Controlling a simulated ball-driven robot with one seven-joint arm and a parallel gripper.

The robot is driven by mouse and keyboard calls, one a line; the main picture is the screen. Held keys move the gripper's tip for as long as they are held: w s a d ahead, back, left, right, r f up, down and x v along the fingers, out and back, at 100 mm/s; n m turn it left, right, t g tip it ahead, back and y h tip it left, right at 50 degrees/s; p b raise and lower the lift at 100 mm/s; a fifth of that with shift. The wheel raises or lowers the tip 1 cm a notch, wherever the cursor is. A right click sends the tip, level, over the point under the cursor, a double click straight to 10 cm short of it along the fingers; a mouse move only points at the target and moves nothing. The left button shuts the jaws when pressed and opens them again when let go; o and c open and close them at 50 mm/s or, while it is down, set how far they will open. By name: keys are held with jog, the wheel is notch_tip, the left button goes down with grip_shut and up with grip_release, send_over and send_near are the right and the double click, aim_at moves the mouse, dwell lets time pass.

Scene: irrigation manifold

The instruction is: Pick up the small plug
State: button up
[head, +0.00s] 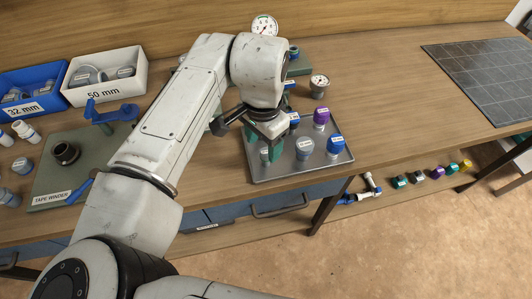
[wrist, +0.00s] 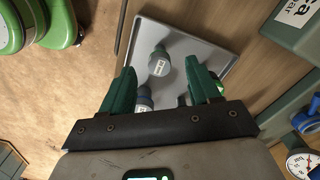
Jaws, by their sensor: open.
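On the grey tray (head: 258,174) several plugs stand upright. I cannot tell for sure which plug is the small one.
On the tray, a blue plug (head: 336,145) and a purple plug (head: 321,117) stand at the right, with another blue plug (head: 294,119) behind. Blue (head: 30,92) and white (head: 105,75) bins are at the left. The bench's right side has free room.

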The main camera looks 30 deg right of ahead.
aim_at(267, 156)
jog(key=shift+d+f+p, duration=0.25)
jog(key=shift+f, duration=1.4)
jog(key=shift+d+f+p, duration=0.2)
jog(key=shift+f+p, duration=0.05)
jog(key=shift+f, duration=1.35)
jog(key=shift+c, duration=0.4)
grip_shut()
